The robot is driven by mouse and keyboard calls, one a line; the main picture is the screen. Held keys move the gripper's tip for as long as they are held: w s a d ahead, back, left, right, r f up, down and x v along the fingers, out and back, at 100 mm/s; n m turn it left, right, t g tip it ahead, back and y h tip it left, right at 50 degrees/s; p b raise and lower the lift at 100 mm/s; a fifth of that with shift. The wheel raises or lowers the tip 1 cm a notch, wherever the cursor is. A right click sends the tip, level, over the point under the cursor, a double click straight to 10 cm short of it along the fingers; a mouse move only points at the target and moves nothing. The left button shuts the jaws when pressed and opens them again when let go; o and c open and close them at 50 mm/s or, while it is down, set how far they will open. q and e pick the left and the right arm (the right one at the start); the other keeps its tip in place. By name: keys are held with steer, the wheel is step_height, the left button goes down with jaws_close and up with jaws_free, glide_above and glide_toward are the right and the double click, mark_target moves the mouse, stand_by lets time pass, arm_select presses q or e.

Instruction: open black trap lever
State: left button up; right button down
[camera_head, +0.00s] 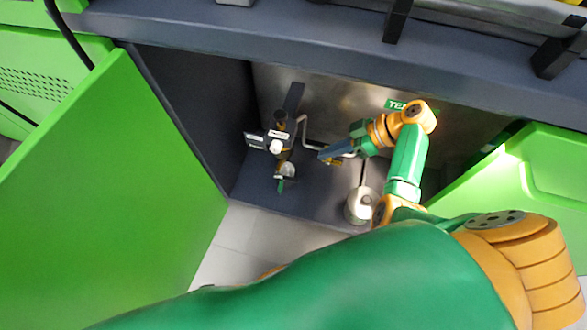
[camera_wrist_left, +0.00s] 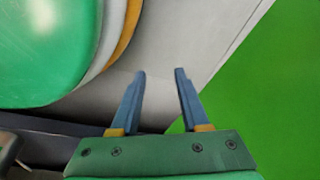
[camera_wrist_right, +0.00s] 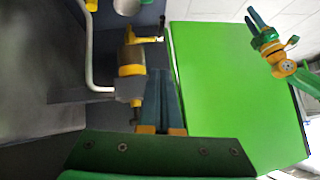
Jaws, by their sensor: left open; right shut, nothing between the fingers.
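A pipe assembly (camera_head: 280,150) with small label plates stands inside the open dark cabinet. I cannot tell for sure which part of it is the black trap lever. In the right wrist view, a yellow-and-black fitting (camera_wrist_right: 131,65) shows close to the left of my right gripper (camera_wrist_right: 166,75). In the head view, my right gripper (camera_head: 326,156) is inside the cabinet, right of the assembly and apart from it; its fingers are shut and empty. My left gripper (camera_wrist_left: 160,73) is open and empty over pale floor; it also shows in the right wrist view (camera_wrist_right: 255,20).
Green doors stand open at the left (camera_head: 110,190) and right (camera_head: 520,180) of the cabinet. A bent grey pipe (camera_head: 310,138) lies between the assembly and my right gripper. A round metal part (camera_head: 358,206) stands below my right arm.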

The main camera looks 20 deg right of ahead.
steer(key=shift+f, duration=0.1)
steer(key=b, duration=0.4)
glide_toward(286, 178)
steer(key=w+a, duration=0.2)
arm_select(q)
steer(key=w+d+r+b, duration=0.2)
steer(key=w+r, duration=0.4)
steer(key=r, duration=0.3)
steer(key=shift+r+t, duration=0.2)
steer(key=shift+t, duration=0.2)
arm_select(e)
steer(key=f, duration=0.2)
steer(key=a+f, duration=0.1)
steer(key=f, duration=0.1)
steer(key=shift+s+a, duration=0.15)
steer(key=shift+a, duration=0.05)
arm_select(q)
steer(key=shift+d+b, duration=0.1)
steer(key=shift+b, duration=0.25)
arm_select(e)
steer(key=shift+f, duration=0.1)
